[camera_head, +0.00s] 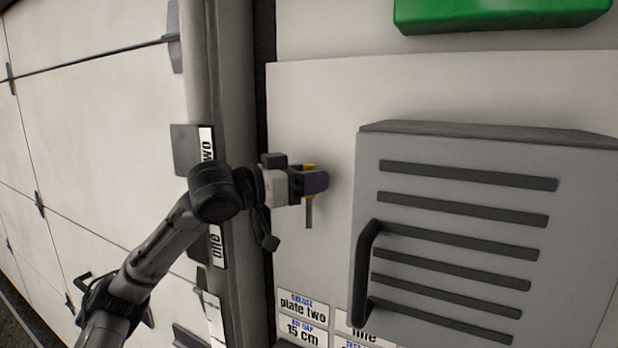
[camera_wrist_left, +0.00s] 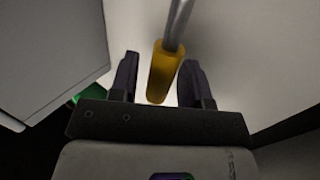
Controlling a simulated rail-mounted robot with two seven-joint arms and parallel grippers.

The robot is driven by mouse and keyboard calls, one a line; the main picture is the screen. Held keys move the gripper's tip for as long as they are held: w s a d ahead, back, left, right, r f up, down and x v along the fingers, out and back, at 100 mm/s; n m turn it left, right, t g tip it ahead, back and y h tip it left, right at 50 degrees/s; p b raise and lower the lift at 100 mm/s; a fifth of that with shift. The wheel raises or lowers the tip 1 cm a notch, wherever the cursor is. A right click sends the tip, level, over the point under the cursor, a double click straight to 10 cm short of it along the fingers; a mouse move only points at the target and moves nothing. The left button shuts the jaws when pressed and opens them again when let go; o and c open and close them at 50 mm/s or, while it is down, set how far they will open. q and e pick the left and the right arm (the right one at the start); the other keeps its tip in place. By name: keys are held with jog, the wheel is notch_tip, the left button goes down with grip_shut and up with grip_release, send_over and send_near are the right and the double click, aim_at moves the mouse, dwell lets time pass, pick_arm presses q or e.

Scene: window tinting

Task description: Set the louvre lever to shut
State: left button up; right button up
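The lever shows in the head view as a thin grey rod (camera_head: 309,214) with a yellow grip (camera_head: 310,167), in front of the pale panel. My left gripper (camera_head: 316,183) is at the grip and hides its middle. The grey louvre box (camera_head: 460,150) with dark slats is right of the gripper. My right gripper is not in view.
A dark bar handle (camera_head: 362,270) stands out from the box's left side. Labels (camera_head: 303,307) sit on the panel below the lever. A green block (camera_head: 500,12) is above. A grey post (camera_head: 232,90) and signs stand close to my left arm.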

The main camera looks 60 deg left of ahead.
pick_arm(q)
grip_shut()
